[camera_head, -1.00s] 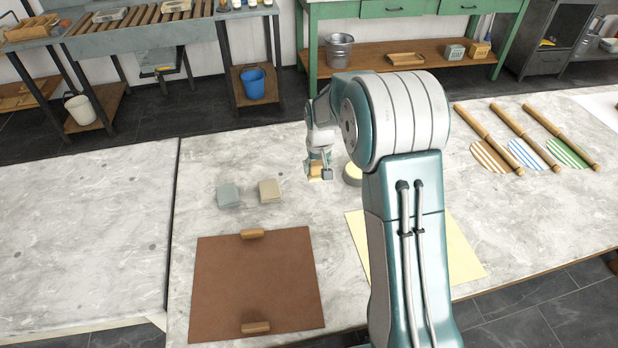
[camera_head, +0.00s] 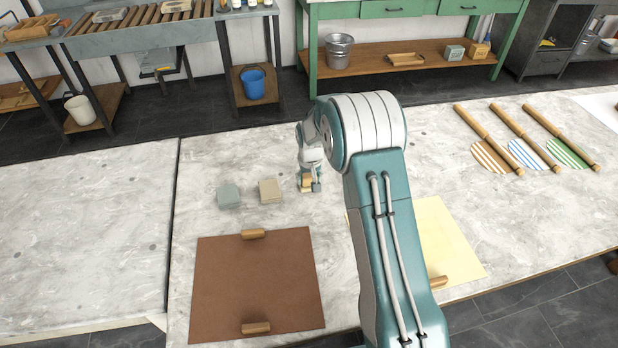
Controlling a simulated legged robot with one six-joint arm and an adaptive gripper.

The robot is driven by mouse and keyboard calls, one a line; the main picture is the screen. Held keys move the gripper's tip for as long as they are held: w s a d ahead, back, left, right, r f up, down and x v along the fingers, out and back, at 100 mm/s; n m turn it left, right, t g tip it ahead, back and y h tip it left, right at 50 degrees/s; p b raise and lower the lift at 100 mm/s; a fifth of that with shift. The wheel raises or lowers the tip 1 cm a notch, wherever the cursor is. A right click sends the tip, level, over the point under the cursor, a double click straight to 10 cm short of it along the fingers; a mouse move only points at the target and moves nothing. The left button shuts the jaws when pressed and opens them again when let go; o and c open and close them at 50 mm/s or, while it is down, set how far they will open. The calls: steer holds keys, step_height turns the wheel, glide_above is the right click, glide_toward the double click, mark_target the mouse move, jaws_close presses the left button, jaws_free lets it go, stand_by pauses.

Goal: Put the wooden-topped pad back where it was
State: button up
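The wooden-topped pad (camera_head: 306,183) is small, with a tan block on top and a pale base showing below it. It is at or just above the grey stone table, right of a beige folded cloth-like pad (camera_head: 270,191). My gripper (camera_head: 309,184) points down around the pad, with its fingers at the sides of the wooden top. It looks shut on it. The exact contact between pad and table is too small to tell.
A grey-blue pad (camera_head: 229,195) lies at left. A brown board (camera_head: 258,285) with two wooden blocks lies in front. A pale yellow sheet (camera_head: 445,240) is partly behind my arm. Several wooden-handled rollers (camera_head: 488,138) lie at right. The left table (camera_head: 80,240) is clear.

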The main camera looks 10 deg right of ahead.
steer(key=o, duration=0.3)
steer(key=shift+o, duration=0.2)
steer(key=s+r+t, duration=0.1)
steer(key=s+r, duration=0.3)
steer(key=r, duration=0.7)
steer(key=s+r, duration=0.5)
steer(key=r, duration=0.5)
steer(key=s+r+t, duration=0.1)
steer(key=s+r, duration=0.3)
steer(key=s, duration=1)
steer(key=s+r+t, duration=0.2)
steer(key=s+r, duration=0.1)
steer(key=s, duration=1)
steer(key=shift+s+r, duration=0.35)
steer(key=shift+s, duration=0.05)
